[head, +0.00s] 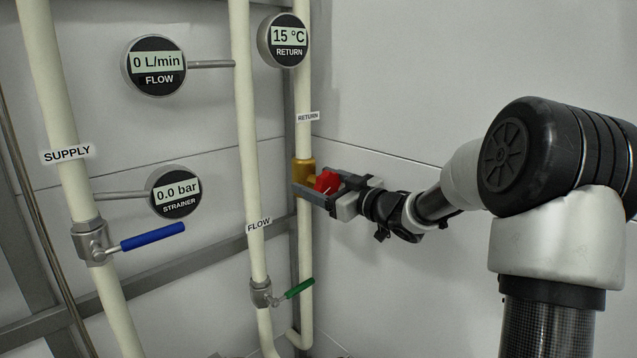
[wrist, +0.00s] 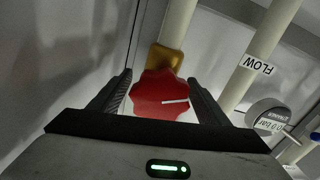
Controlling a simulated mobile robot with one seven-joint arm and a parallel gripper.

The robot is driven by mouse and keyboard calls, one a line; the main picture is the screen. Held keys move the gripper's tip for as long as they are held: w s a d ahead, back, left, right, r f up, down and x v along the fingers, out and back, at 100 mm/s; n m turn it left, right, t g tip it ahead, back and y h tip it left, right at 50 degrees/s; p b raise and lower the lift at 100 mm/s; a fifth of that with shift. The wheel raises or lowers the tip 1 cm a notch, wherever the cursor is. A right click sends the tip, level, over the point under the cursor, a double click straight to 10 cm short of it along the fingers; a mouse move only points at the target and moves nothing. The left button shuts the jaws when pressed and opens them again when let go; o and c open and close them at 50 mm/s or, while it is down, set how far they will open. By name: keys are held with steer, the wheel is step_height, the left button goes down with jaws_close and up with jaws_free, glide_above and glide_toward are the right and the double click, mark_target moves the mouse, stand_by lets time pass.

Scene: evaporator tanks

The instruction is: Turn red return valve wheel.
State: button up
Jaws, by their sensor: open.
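The red return valve wheel (head: 327,182) sits on a brass valve body (head: 303,172) on the return pipe. In the wrist view the red wheel (wrist: 162,97) is lobed and carries a white line pointing right. The brass body (wrist: 164,61) shows behind it. My gripper (head: 318,186) is around the wheel, with one finger on each side. In the wrist view my gripper (wrist: 160,92) is open with the wheel between its fingers. Whether the fingers touch the wheel is hard to tell.
A blue lever (head: 152,237) is on the supply pipe and a green lever (head: 299,289) on the flow pipe (head: 247,130). Gauges read 0 L/min (head: 154,65), 15 °C (head: 284,40) and 0.0 bar (head: 174,192). White wall stands behind and right.

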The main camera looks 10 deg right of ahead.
steer(key=shift+c, duration=0.3)
steer(key=c, duration=1)
steer(key=shift+r+m+p, duration=0.3)
steer(key=shift+m+p, duration=0.1)
steer(key=shift+p, duration=0.6)
steer(key=shift+f+m, duration=0.15)
steer(key=shift+m, duration=0.15)
steer(key=shift+f, duration=0.15)
steer(key=o, duration=1.1)
steer(key=shift+c, duration=0.2)
steer(key=b+v, duration=0.1)
steer(key=v, duration=1.6)
steer(key=shift+s, duration=0.25)
steer(key=shift+d, duration=0.1)
